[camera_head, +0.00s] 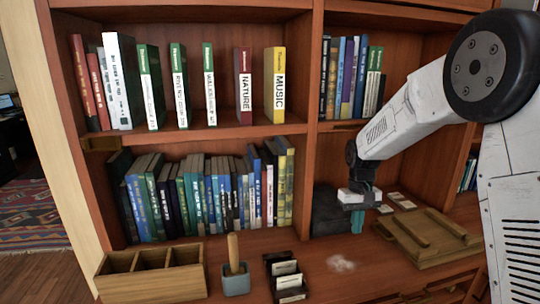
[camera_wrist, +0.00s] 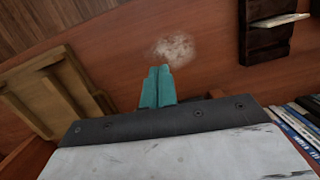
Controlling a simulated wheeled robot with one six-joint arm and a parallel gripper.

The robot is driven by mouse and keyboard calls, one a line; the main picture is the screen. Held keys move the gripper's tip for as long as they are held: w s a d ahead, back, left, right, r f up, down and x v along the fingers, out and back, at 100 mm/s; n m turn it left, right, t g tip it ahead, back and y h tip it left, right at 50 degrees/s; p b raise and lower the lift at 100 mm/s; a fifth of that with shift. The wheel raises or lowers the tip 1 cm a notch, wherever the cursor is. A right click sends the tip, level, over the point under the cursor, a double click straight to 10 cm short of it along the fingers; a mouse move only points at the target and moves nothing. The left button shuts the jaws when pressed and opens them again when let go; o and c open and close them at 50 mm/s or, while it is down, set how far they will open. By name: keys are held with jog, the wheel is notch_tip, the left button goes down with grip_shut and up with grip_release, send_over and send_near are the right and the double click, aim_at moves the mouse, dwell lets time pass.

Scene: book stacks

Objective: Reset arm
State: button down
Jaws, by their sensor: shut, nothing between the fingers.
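My gripper (camera_head: 357,220) points down over the wooden desk ledge in front of the bookcase, right of centre in the head view. Its teal fingers also show in the wrist view (camera_wrist: 158,88), pressed together with nothing between them. My white arm reaches in from the right side of the head view. A pale dusty patch (camera_head: 341,263) lies on the ledge near the gripper, and it also shows just beyond the fingertips in the wrist view (camera_wrist: 175,50).
The bookcase holds upright books, including a yellow MUSIC book (camera_head: 275,86) and a red NATURE book (camera_head: 243,86). On the ledge stand a wooden divided box (camera_head: 152,285), a blue-grey cup (camera_head: 236,283), a dark card holder (camera_head: 287,278) and a wooden tray (camera_head: 428,238). Bare ledge surrounds the dusty patch.

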jog(key=s+r+t, duration=0.1)
jog(key=s+r, duration=0.4)
jog(key=s, duration=0.7)
jog(key=s+r+m+t, duration=0.1)
jog(key=s+r, duration=0.3)
jog(key=s, duration=0.8)
jog(key=s+r+t, duration=0.1)
jog(key=s+r, duration=0.4)
jog(key=s, duration=0.8)
jog(key=shift+r, duration=0.3)
